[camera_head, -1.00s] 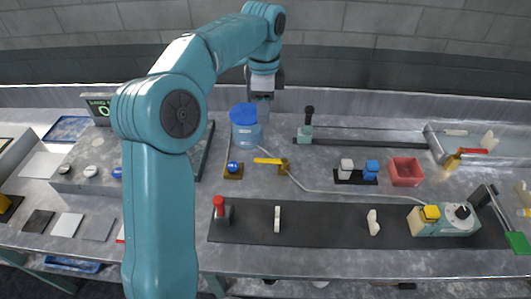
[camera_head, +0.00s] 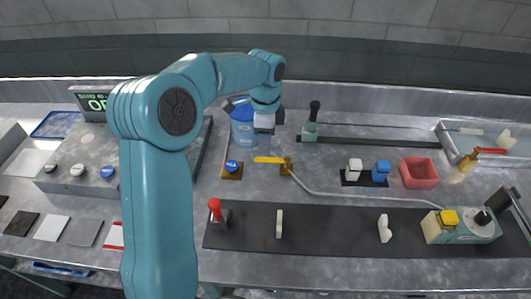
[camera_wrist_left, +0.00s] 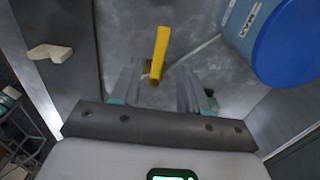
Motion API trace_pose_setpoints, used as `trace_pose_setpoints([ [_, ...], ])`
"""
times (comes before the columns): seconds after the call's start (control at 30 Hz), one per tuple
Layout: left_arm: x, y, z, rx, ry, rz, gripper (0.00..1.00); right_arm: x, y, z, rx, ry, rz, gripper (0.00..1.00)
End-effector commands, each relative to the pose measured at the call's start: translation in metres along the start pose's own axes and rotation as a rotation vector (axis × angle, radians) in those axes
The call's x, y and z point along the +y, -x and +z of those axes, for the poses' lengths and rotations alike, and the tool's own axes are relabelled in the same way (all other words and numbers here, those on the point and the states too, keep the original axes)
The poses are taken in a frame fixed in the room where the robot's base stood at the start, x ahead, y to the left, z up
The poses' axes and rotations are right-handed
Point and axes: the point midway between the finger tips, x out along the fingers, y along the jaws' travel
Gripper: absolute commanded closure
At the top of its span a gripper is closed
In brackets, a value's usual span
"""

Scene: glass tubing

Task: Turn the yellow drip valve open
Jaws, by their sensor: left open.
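The yellow drip valve's handle (camera_head: 268,160) lies roughly level, pointing left from its small brass-coloured mount (camera_head: 287,165) on the grey bench. My left gripper (camera_head: 264,140) hangs just behind and above the handle in the head view. In the left wrist view the yellow handle (camera_wrist_left: 160,52) shows between the two spread fingers of my left gripper (camera_wrist_left: 160,88), with room on both sides. The fingers are open and hold nothing. Whether the handle is within fingertip depth is hard to tell. My right gripper is not in view.
A blue-lidded container (camera_head: 243,132) stands close left of my gripper; its blue lid (camera_wrist_left: 290,45) is at right in the wrist view. A blue knob (camera_head: 232,166) sits left of the valve. Thin tubing (camera_head: 350,195) runs right toward a yellow-topped device (camera_head: 449,217).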

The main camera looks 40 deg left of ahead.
Motion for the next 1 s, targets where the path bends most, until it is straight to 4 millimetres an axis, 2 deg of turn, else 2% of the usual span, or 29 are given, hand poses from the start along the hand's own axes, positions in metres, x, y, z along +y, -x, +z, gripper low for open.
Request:
trace_pose_setpoints([
  [0.1, -0.001, -0.026, 0.001, -0.002, 0.001, 0.003, 0.55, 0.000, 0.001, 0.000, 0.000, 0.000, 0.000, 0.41],
  [0.3, -0.002, -0.053, 0.001, -0.002, 0.000, 0.001, 0.55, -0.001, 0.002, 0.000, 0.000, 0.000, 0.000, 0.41],
  [0.67, -0.004, -0.061, 0.001, 0.000, 0.001, -0.001, 0.55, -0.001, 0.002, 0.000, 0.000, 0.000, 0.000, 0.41],
  [0.7, -0.004, -0.061, 0.001, 0.000, 0.000, -0.001, 0.59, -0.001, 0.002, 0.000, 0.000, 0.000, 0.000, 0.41],
  [0.83, -0.004, -0.061, 0.000, 0.000, 0.000, -0.001, 1.00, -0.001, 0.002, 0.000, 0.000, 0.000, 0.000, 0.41],
  [1.0, -0.004, -0.061, 0.000, 0.000, 0.001, -0.001, 1.00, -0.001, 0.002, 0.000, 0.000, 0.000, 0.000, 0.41],
])
